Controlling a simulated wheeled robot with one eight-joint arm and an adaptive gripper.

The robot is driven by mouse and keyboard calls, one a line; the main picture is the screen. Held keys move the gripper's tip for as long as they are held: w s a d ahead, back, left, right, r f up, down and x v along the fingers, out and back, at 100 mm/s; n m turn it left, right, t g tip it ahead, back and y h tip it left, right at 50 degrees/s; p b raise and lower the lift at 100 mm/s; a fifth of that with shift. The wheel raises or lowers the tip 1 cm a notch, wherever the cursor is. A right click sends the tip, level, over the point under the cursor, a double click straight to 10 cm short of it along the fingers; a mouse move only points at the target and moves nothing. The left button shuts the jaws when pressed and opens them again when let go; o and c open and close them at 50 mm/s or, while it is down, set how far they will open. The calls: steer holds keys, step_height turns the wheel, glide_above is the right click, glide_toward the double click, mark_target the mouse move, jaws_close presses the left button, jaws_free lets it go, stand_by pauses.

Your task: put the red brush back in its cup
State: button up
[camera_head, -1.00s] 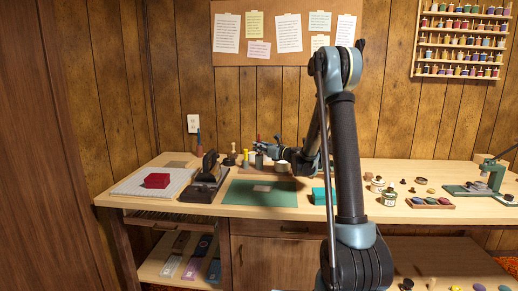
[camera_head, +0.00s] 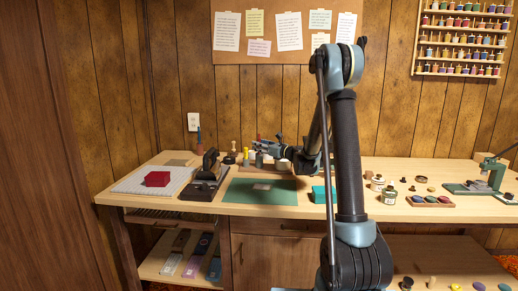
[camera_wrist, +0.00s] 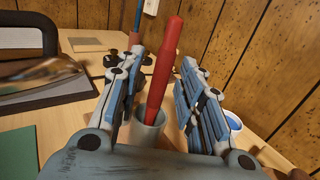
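The red brush (camera_wrist: 165,65) stands slightly tilted in the wrist view, with its lower end inside a grey cup (camera_wrist: 150,132). My gripper (camera_wrist: 163,85) is open, with one finger on each side of the brush. The fingers hide part of the cup. In the head view my gripper (camera_head: 266,147) is over the back of the bench, above the grey cup (camera_head: 259,160); the brush is small there.
A second cup with blue inside (camera_wrist: 233,121) stands right of the right finger. A blue-handled tool (camera_head: 199,136) stands at the back. The wooden wall (camera_wrist: 270,65) is close.

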steer(key=v, duration=1.1)
steer(key=shift+d, duration=0.1)
steer(key=s+d+f+n+g+h, duration=0.1)
steer(key=s+n+h, duration=0.1)
steer(key=s+n, duration=0.2)
steer(key=s+f+n+g+h, duration=0.1)
steer(key=s+n, duration=0.4)
steer(key=s, duration=0.5)
steer(key=s+d+f+n+g+h, duration=0.1)
steer(key=s+n+g+h, duration=0.1)
steer(key=s+n, duration=0.3)
steer(key=shift+s+d+g+h, duration=0.15)
steer(key=shift+s+g, duration=0.2)
steer(key=shift+s, duration=0.4)
steer(key=shift+s+d+g+h, duration=0.15)
steer(key=shift+s+g, duration=0.2)
steer(key=shift+s, duration=0.45)
steer(key=s+d+f+n+g+h, duration=0.1)
steer(key=s+d+f+n+h, duration=0.2)
steer(key=s, duration=0.5)
steer(key=s+d+f+n+g+h, duration=0.1)
steer(key=s+d+f+n+h, duration=0.1)
steer(key=s+d+n, duration=0.3)
steer(key=s+d+f+n+g+h, duration=0.1)
steer(key=s+d+f+n+h, duration=0.2)
steer(key=s, duration=0.7)
steer(key=d+f, duration=0.2)
steer(key=d, duration=0.2)
steer(key=shift+s+d+n+h, duration=0.3)
steer(key=shift+n, duration=0.1)
